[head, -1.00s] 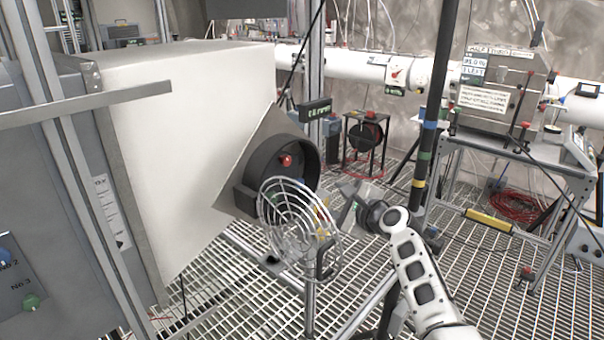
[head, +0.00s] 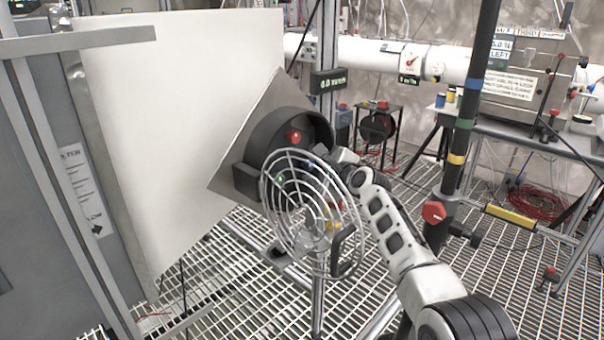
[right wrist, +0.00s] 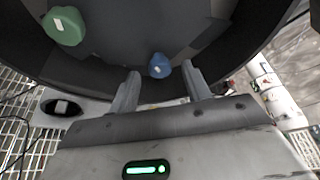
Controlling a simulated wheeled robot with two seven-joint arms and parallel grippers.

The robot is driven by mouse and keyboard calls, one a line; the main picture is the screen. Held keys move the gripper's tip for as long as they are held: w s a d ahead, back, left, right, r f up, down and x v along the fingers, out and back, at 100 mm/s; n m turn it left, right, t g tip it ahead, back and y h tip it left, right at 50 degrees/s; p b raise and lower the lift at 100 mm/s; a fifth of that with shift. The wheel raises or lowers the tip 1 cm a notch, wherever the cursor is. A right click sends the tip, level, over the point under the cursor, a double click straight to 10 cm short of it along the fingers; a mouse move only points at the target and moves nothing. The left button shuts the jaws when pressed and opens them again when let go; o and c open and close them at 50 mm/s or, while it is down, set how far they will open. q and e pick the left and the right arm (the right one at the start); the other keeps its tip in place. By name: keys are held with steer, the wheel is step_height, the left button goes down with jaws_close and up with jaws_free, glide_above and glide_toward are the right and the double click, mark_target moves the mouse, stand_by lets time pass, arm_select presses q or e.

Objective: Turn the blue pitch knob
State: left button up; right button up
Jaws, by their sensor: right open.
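The blue knob (right wrist: 159,66) shows in the right wrist view inside a dark round housing, just ahead of and between my right fingertips. In the head view a small blue spot shows behind the wire guard (head: 312,210), within the black round housing (head: 318,124). My right gripper (right wrist: 160,76) is open and empty, with one finger on each side of the blue knob in the picture; contact cannot be told. In the head view the gripper (head: 322,163) is partly hidden behind the guard. My left gripper is not in view.
A green knob (right wrist: 65,25) sits left of the blue one in the wrist view. A red knob (head: 293,137) is high in the housing. A banded black pole (head: 467,125) with a red knob (head: 433,212) stands right of my arm. A white panel (head: 180,130) is at left.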

steer(key=shift+w+a+f, duration=0.1)
steer(key=shift+w+a, duration=0.2)
steer(key=shift+w, duration=0.3)
steer(key=c, duration=1)
